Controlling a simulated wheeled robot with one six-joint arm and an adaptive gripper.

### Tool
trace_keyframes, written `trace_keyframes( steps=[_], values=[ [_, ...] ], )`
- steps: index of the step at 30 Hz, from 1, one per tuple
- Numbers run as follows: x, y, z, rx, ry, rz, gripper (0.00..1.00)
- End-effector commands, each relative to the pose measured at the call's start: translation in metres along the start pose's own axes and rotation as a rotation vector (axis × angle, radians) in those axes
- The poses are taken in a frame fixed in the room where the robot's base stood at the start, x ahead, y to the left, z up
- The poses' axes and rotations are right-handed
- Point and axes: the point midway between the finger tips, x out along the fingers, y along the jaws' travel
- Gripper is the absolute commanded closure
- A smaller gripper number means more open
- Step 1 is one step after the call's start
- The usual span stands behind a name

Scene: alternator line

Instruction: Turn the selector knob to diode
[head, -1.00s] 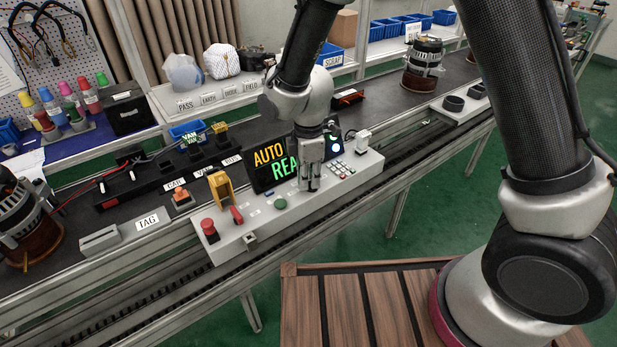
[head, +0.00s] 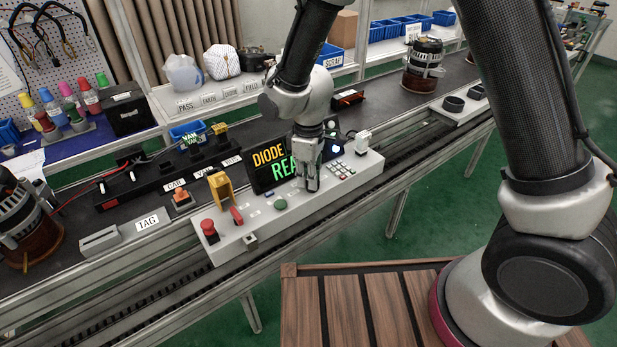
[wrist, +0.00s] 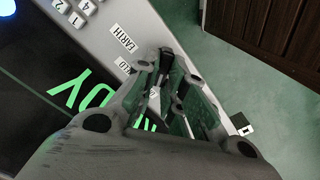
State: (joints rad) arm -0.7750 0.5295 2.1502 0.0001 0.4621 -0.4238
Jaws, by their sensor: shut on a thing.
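My gripper (head: 311,186) points down at the sloping light-grey control panel (head: 343,184) and is shut on the selector knob. The fingers hide the knob in the head view, and I cannot make it out clearly in the wrist view, where the gripper (wrist: 170,95) fills the middle. The display (head: 263,178) behind the panel reads DIODE in yellow above green letters, partly covered by my gripper. In the wrist view an EARTH label (wrist: 123,38) and a partly hidden label lie on the panel beside the fingers.
A keypad (head: 342,171) sits right of my gripper. A green button (head: 280,204), a red switch (head: 237,215) and a red mushroom button (head: 208,227) sit to its left. An alternator (head: 424,60) stands on the line behind.

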Motion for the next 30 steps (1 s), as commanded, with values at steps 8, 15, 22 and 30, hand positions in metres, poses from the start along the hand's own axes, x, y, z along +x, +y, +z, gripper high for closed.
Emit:
trace_keyframes(
  steps=[8, 15, 22, 30],
  values=[
    [-0.0005, 0.0018, -0.0004, 0.147, 0.001, 0.001, 1.00],
    [-0.0006, 0.0023, -0.0003, 0.203, 0.001, 0.001, 1.00],
    [-0.0006, 0.0024, -0.0003, 0.213, 0.001, 0.001, 1.00],
    [-0.0007, 0.0025, -0.0004, 0.212, 0.002, 0.001, 0.78]
  ],
)
